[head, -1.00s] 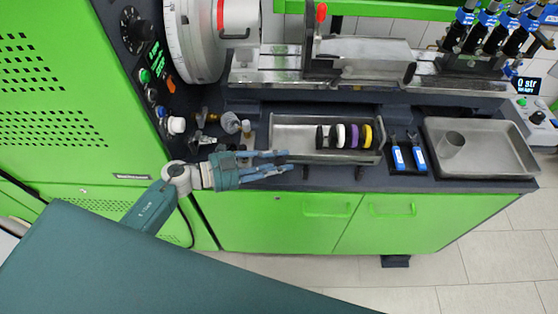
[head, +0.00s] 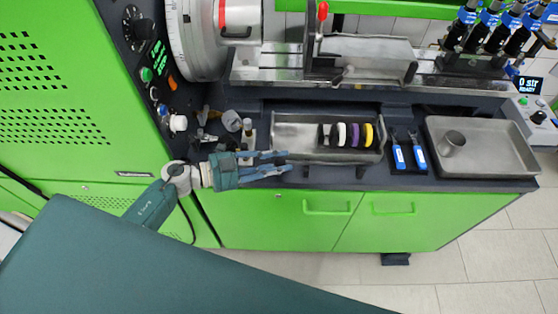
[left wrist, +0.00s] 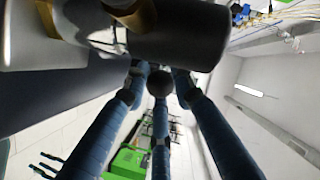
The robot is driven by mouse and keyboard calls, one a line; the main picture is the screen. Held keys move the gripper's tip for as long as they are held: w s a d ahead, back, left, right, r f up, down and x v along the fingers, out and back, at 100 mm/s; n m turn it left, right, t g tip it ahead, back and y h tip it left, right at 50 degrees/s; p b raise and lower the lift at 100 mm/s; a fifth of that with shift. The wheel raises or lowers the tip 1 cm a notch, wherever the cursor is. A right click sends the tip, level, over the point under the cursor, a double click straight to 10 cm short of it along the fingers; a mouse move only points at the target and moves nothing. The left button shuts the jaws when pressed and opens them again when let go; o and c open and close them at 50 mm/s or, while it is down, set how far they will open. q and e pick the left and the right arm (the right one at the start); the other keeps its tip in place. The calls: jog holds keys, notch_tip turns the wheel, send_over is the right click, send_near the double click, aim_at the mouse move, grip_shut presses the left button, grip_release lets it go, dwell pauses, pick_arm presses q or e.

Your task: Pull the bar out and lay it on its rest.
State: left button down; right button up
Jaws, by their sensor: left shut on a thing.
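My left gripper (head: 289,162), blue-green, reaches right along the bench's front edge, its fingers pointing right. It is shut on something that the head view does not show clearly. In the left wrist view the blue fingers (left wrist: 159,82) converge around a small dark round shape, perhaps the end of the bar; its length is hidden. My right gripper is not in view.
Grey and brass fittings (head: 231,121) stand just behind my left gripper; a large dark cylinder (left wrist: 190,38) is close in the wrist view.

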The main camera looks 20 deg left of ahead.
pick_arm(q)
jog(key=shift+w+f+b, duration=0.1)
jog(key=shift+f+b, duration=0.35)
jog(key=shift+f, duration=0.35)
dwell(1.0)
jog(key=c, duration=1.4)
grip_release()
jog(key=shift+o, duration=0.2)
